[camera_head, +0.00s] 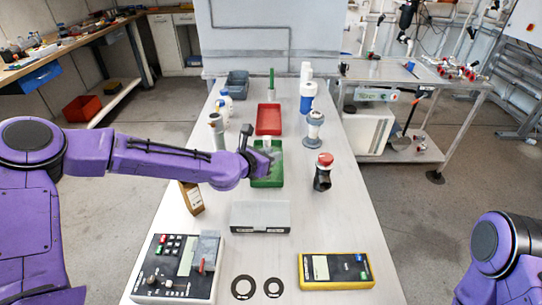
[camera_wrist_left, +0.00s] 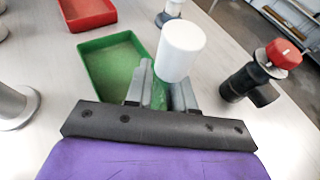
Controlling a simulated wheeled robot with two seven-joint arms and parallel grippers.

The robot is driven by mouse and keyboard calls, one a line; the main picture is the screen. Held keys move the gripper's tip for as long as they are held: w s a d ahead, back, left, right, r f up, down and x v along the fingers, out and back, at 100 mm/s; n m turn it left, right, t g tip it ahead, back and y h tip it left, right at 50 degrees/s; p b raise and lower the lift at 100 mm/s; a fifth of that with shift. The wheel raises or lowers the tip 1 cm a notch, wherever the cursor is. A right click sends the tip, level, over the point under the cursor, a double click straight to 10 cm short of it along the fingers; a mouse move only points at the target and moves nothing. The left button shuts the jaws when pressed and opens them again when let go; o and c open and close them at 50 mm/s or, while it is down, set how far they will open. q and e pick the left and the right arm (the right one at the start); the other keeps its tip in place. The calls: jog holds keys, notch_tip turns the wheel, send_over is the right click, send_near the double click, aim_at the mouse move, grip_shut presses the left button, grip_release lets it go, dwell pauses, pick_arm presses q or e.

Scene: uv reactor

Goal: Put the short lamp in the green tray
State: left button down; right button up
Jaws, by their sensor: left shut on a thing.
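The green tray (camera_head: 277,178) lies in the middle of the table, partly hidden by my left gripper and forearm. It also shows in the left wrist view (camera_wrist_left: 93,82), left of the fingers. My left gripper (camera_head: 258,156) is over the tray in the head view. In the left wrist view (camera_wrist_left: 162,95), its fingers are shut on the short lamp (camera_wrist_left: 181,50), whose white cylindrical end sticks out beyond them. The lamp looks tilted, and its lower part is hidden or unclear between the fingers. My right gripper is out of view.
A red tray (camera_head: 269,119) is behind the green one. A dark fitting with a red knob (camera_head: 323,172) stands to the right, and a brown bottle (camera_head: 190,198) to the left. A grey box (camera_head: 260,217), control box and yellow meter (camera_head: 336,271) are in front.

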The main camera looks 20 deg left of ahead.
pick_arm(q)
jog(key=shift+s+f+b, duration=0.1)
jog(key=shift+f+b, duration=0.05)
jog(key=shift+b, duration=0.15)
jog(key=c, duration=1)
grip_release()
jog(key=shift+o, duration=0.2)
jog(key=shift+s+a+r+p, duration=0.1)
jog(key=shift+r+p, duration=0.25)
jog(key=v, duration=1.1)
jog(key=shift+s+p, duration=0.3)
jog(key=shift+p, duration=0.15)
jog(key=shift+r, duration=0.1)
